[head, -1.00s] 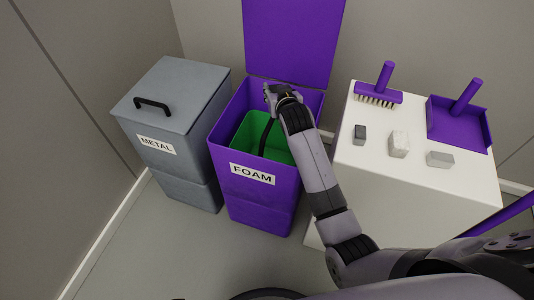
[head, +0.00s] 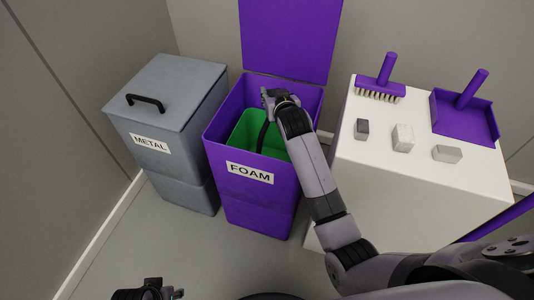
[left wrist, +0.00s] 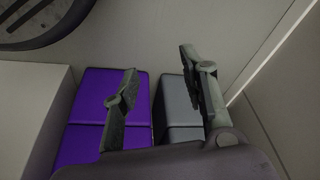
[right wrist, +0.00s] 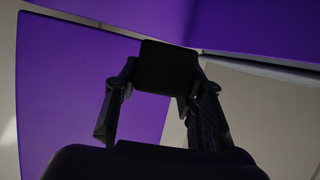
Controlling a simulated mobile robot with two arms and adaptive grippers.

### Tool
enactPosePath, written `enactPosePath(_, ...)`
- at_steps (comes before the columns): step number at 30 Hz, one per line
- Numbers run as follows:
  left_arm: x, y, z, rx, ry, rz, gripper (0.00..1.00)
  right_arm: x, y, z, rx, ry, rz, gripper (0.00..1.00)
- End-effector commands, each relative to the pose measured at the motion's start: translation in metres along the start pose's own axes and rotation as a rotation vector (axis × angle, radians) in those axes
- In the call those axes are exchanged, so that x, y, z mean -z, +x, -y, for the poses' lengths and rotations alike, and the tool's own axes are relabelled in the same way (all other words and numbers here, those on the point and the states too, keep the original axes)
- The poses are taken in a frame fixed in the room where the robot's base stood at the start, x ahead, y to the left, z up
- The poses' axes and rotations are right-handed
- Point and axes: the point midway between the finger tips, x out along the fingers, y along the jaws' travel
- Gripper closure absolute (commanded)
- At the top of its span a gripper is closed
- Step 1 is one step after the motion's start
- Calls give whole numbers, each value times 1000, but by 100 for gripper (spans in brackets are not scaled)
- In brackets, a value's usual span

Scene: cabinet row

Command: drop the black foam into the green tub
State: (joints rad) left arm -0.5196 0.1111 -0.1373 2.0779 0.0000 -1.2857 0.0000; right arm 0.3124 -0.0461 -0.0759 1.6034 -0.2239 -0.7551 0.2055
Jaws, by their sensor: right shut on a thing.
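The green tub (head: 243,129) sits inside the purple bin (head: 258,211) labelled FOAM, whose lid stands open. A thin black curved strip, perhaps the tub's handle, crosses its opening. My right gripper (head: 270,97) is over the bin's opening, toward its back. In the right wrist view, my right gripper (right wrist: 160,88) is shut on the black foam (right wrist: 168,66), a dark block between its fingertips. The foam is hidden in the head view. My left gripper (left wrist: 158,72) is open and empty; it also shows at the bottom left of the head view (head: 150,287).
A grey METAL bin (head: 165,100) with a closed lid stands left of the purple bin. A white table (head: 420,185) at right bears a dark grey block (head: 361,129), two paler blocks, a purple brush (head: 380,88) and a purple dustpan (head: 465,118). The floor in front is clear.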

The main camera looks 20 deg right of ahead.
Motion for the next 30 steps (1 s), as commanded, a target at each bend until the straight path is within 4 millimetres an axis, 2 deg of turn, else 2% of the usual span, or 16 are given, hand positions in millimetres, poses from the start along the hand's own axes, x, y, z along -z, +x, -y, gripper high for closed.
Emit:
enactPosePath(15, 9, -70, 3, 7, -5, -38, 60, -16, 7, 0, 0, 0, -1, 73)
enactPosePath(22, 8, -84, 3, 8, -5, -43, 60, -18, 7, 0, 0, 0, -1, 73)
enactPosePath(30, 8, -86, 4, 8, -6, -43, 60, -18, 7, 0, 0, 0, -1, 73)
